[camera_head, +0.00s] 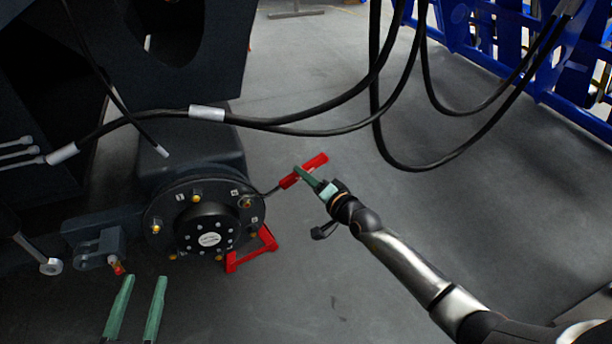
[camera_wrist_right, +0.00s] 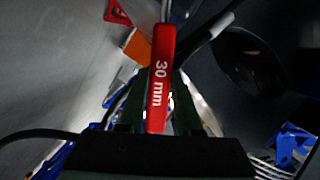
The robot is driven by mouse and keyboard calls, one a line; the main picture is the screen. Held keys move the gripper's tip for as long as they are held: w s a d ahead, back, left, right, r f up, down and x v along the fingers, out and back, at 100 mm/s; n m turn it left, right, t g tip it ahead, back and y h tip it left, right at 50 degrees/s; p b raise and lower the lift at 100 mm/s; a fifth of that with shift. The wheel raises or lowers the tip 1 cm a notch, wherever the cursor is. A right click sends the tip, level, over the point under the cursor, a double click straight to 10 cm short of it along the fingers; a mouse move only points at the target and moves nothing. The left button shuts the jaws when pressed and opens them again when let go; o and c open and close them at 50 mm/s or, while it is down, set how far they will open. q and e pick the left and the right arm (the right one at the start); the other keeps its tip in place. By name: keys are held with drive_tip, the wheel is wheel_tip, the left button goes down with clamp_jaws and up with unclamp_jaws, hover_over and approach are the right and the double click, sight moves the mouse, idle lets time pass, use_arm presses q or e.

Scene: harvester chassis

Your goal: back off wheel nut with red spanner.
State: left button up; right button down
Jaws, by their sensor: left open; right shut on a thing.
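The red spanner (camera_head: 316,162) is in my right gripper (camera_head: 312,180), which is shut on its red handle. Its thin dark shaft runs left to the right edge of the wheel hub (camera_head: 160,218), near a brass nut (camera_head: 246,202); I cannot tell whether its head sits on the nut. In the right wrist view the spanner handle (camera_wrist_right: 160,80), marked "30 mm", lies between the green fingers (camera_wrist_right: 160,105). Several brass nuts ring the hub's dark round plate. My left gripper (camera_head: 136,308) is open and empty at the lower left, below the hub.
A red stand (camera_head: 262,252) is on the floor right of the hub. Black hoses (camera_head: 330,125) hang across the upper middle. A clevis bracket (camera_head: 100,252) juts out left of the hub. Blue racks (camera_head: 490,40) stand at the back right. Grey floor at the right is clear.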

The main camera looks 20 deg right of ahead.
use_arm(q)
drive_tip(key=s+f+n+g+y+p, duration=0.1)
drive_tip(key=s+f+g, duration=0.1)
drive_tip(key=f, duration=0.5)
drive_tip(key=s+f+n+g+y+p, duration=0.1)
drive_tip(key=s+f+g, duration=0.2)
drive_tip(key=f, duration=0.5)
drive_tip(key=shift+s+g+p, duration=0.3)
drive_tip(key=shift+g, duration=0.5)
use_arm(e)
drive_tip(key=shift+a+r+n, duration=0.3)
drive_tip(key=shift+a+r, duration=0.05)
drive_tip(key=shift+r, duration=0.3)
use_arm(q)
drive_tip(key=shift+s, duration=0.1)
use_arm(e)
drive_tip(key=shift+r, duration=0.1)
